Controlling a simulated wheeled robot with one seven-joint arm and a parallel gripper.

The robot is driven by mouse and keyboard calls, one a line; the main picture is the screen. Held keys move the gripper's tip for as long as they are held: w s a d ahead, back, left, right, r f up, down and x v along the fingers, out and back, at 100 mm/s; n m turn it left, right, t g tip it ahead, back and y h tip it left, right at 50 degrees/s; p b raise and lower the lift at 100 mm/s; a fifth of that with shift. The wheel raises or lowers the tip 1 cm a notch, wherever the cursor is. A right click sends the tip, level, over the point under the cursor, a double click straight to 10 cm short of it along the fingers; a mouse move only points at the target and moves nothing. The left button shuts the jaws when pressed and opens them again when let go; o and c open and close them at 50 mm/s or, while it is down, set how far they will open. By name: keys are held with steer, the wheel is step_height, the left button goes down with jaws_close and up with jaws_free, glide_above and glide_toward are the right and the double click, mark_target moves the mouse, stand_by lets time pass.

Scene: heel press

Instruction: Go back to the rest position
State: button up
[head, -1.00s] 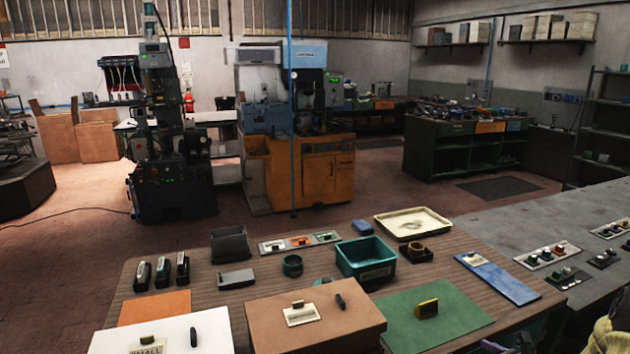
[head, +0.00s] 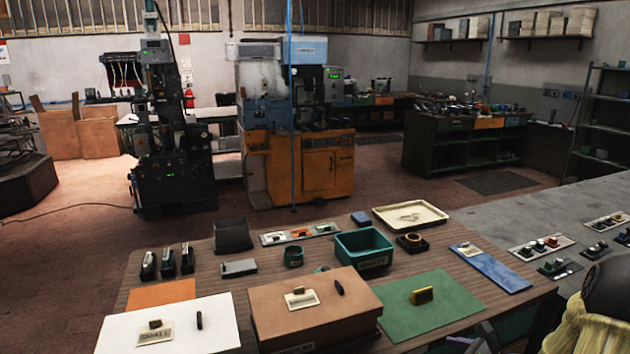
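Part of my arm shows in the bottom right corner of the head view as a dark rounded piece and a yellowish patterned piece. I cannot make out my gripper or its fingertips in this view. A small dark and purplish shape at the bottom edge, right of the centre, is too unclear to name.
A cream tray (head: 432,211) and a blue board (head: 500,277) lie on the table's right part. A grey bench (head: 480,222) with small parts adjoins on the right. A thin blue pole (head: 293,150) stands beyond the table. Machines stand farther back, with open floor between.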

steer(key=s+a+r+n+g+h+p, duration=0.1)
steer(key=s+a+r+n+g, duration=0.1)
steer(key=s+a+n+g, duration=0.8)
steer(key=s+a+r+n+t+h+p, duration=0.1)
steer(key=s+a+r+n+t+h, duration=0.2)
steer(key=n, duration=1.4)
step_height(320, 180, up, 2)
steer(key=s+h, duration=0.1)
steer(key=h, duration=0.2)
steer(key=shift+s+a+r+p, duration=0.2)
steer(key=shift+s+a+p, duration=0.2)
